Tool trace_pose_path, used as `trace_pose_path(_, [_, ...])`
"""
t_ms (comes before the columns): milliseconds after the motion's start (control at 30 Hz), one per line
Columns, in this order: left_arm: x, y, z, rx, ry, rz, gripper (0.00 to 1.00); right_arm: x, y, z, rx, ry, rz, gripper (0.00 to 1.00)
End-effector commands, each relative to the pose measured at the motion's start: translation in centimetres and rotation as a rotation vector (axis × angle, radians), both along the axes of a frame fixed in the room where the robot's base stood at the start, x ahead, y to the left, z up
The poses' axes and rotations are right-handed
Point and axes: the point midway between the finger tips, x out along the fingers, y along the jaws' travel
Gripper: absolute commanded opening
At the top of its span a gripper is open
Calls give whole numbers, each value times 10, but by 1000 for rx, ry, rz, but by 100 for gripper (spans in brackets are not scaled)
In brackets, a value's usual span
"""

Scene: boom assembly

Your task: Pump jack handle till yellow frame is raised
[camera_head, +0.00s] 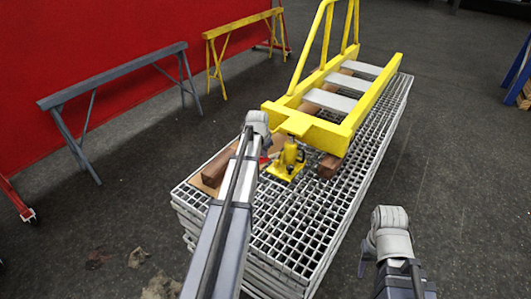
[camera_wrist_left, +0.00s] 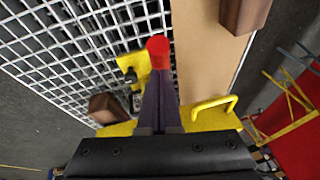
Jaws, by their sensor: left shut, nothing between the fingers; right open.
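The yellow jack (camera_head: 287,161) stands on the grating under the near end of the yellow frame (camera_head: 308,128). Part of the jack shows left of my fingers in the left wrist view (camera_wrist_left: 134,66). A red handle end (camera_wrist_left: 158,50) shows at my left fingertips; a bit of red (camera_head: 264,160) shows beside my left arm in the head view. My left gripper (camera_wrist_left: 159,80) is shut with nothing between its fingers, close to the red end; contact cannot be told. My right gripper (camera_head: 363,258) is open and empty, low at right, away from the jack.
The frame lies along the stacked grating (camera_head: 282,228), near wooden blocks (camera_head: 328,166). A brown board (camera_wrist_left: 208,50) lies by the jack. Grey (camera_head: 118,72) and yellow (camera_head: 222,35) trestles stand by the red wall.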

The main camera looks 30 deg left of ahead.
Motion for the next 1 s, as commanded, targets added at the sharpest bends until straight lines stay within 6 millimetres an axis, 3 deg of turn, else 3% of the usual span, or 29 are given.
trace_pose_path(467, [-5, 0, -7, -3, -26, -1, 0, 0, 0, -9, 0, 0, 0, 50])
trace_pose_path(667, [-18, 0, -28, -11, -122, 1, 0, 0, 0, -38, 0, 0, 0, 50])
trace_pose_path(1000, [-34, 1, -69, -29, -359, 0, 0, 0, 0, -109, 0, 0, 0, 50])
